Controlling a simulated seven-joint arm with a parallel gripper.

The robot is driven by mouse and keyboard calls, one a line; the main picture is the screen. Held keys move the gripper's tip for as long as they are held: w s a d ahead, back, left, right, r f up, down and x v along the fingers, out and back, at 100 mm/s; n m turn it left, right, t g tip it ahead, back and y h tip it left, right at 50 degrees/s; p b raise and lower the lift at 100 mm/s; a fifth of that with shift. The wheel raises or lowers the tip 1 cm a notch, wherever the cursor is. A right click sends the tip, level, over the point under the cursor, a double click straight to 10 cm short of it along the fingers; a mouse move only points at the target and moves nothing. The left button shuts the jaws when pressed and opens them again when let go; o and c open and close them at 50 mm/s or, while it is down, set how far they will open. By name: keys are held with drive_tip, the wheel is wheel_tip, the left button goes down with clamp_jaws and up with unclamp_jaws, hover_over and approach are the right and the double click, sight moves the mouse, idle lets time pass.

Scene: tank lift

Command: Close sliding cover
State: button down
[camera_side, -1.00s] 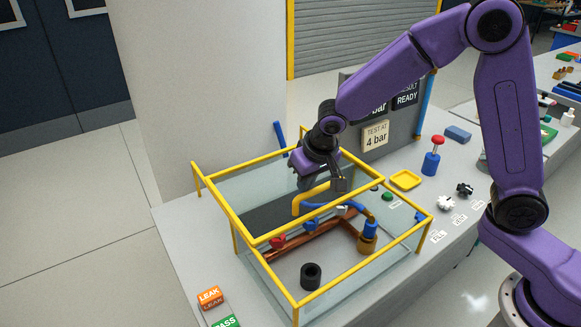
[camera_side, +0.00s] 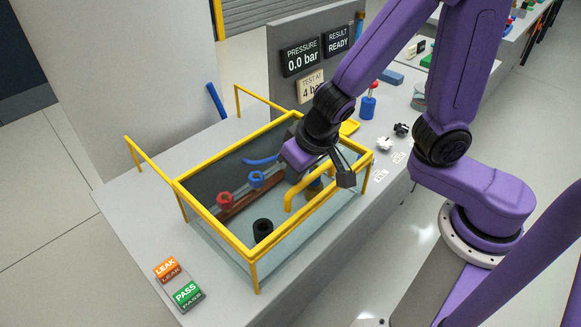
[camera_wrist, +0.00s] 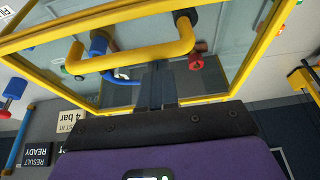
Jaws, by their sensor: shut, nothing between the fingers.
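The yellow-framed clear cover (camera_side: 213,223) lies over the glass tank (camera_side: 220,246). Its near edge lines up with the tank's near right rim, and I can make out no gap there. Its yellow handle (camera_side: 289,199) stands up near that edge; it also shows in the wrist view (camera_wrist: 130,58). My gripper (camera_side: 294,177) is shut and empty, low over the cover on the far side of the handle. In the wrist view, the shut fingers (camera_wrist: 155,72) reach the handle bar's middle. Whether they touch it is unclear.
Yellow rails (camera_side: 148,160) stick out bare behind the tank. Inside sit a black ring (camera_side: 263,230), red valve (camera_side: 225,200) and blue valve (camera_side: 256,179). LEAK (camera_side: 168,270) and PASS (camera_side: 187,295) blocks stand at the front left. A display panel (camera_side: 303,57) stands behind.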

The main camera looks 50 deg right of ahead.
drive_tip(key=shift+s+f, duration=0.2)
drive_tip(key=shift+s, duration=0.2)
drive_tip(key=shift+w+r, duration=0.1)
drive_tip(key=shift+w, duration=0.45)
drive_tip(key=w, duration=0.1)
drive_tip(key=w+r, duration=0.1)
drive_tip(key=w, duration=0.1)
drive_tip(key=shift+w+a+r, duration=0.1)
drive_tip(key=shift+w+r, duration=0.1)
drive_tip(key=shift+r, duration=0.2)
drive_tip(key=v, duration=0.9)
drive_tip(key=s+d+f+n+g, duration=0.2)
drive_tip(key=s+d+n, duration=0.3)
drive_tip(key=s, duration=0.3)
drive_tip(key=s+d+f+n+g, duration=0.2)
drive_tip(key=s+d+n, duration=0.4)
drive_tip(key=s+n, duration=0.1)
drive_tip(key=shift+s+d+f+n, duration=0.2)
drive_tip(key=shift+s+f+n, duration=0.15)
drive_tip(key=shift+s, duration=0.55)
